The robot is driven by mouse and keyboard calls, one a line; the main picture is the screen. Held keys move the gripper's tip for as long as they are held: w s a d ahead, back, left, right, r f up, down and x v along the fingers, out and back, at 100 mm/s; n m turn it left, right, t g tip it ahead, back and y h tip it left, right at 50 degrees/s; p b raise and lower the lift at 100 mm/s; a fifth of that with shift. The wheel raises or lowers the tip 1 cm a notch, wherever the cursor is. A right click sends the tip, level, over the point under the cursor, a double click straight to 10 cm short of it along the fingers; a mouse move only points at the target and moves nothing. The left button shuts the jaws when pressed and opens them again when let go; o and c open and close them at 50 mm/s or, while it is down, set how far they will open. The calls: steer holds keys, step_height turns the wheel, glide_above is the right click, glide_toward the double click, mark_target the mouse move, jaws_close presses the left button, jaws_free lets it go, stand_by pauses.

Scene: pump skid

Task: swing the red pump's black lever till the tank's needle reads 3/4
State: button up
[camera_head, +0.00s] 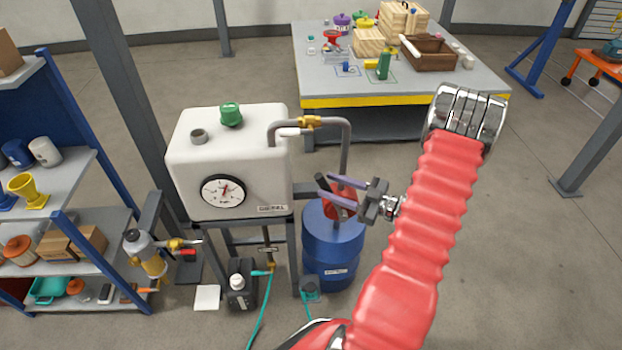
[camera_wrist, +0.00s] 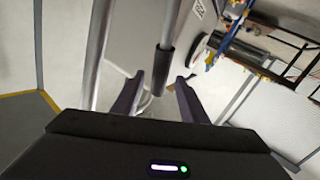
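The white tank (camera_head: 240,152) stands left of centre in the head view. Its round gauge (camera_head: 222,190) has a red needle pointing roughly upward; the exact reading is too small to tell. The red pump (camera_head: 350,205) sits on the blue drum (camera_head: 334,250), partly hidden behind my gripper. My gripper (camera_head: 320,187) reaches in from the right with its purple fingers apart. In the wrist view, the lever's black grip (camera_wrist: 165,68) on a metal rod shows around the gap between the fingertips (camera_wrist: 160,82). Clear gaps show on both sides, so the gripper is not closed on it.
A bent pipe (camera_head: 345,150) runs from the tank top down toward the pump, close to my fingers. A shelf rack (camera_head: 75,220) stands at left, and a workbench (camera_head: 400,82) with several items stands behind.

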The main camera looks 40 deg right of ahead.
steer(key=x, duration=0.7)
steer(key=shift+w, duration=0.15)
jaws_close()
stand_by(0.3)
